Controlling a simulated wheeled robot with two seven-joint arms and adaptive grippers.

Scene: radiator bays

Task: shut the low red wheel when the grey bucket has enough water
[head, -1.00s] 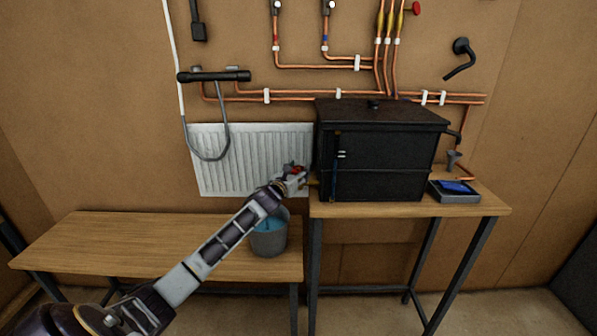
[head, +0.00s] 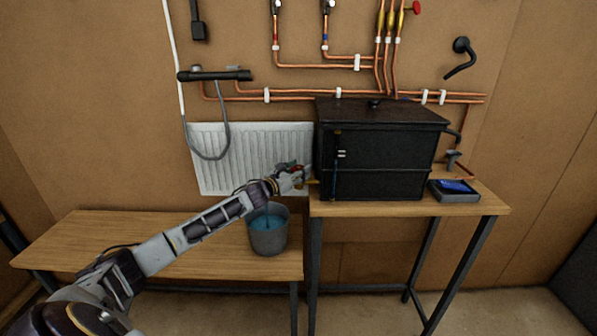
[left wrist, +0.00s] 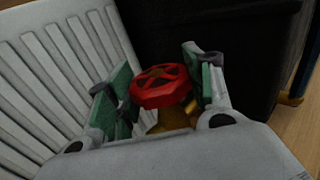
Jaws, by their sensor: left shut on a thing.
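The low red wheel (left wrist: 162,87) sits on a brass valve (left wrist: 176,117) and lies between the green finger pads in the left wrist view. My left gripper (head: 296,174) is shut on this wheel, by the lower left side of the black tank (head: 375,150). In the head view the gripper mostly hides the wheel. The grey bucket (head: 269,242) stands upright on the low bench below the gripper. Blue water (head: 261,222) shows inside it, below the rim; my arm covers part of the rim. My right gripper is not in view.
The tank stands on a taller table (head: 470,207) with a dark tray (head: 455,191) at its right. A white radiator (head: 240,175) is on the wall behind the gripper. The low bench (head: 100,230) is clear left of the bucket.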

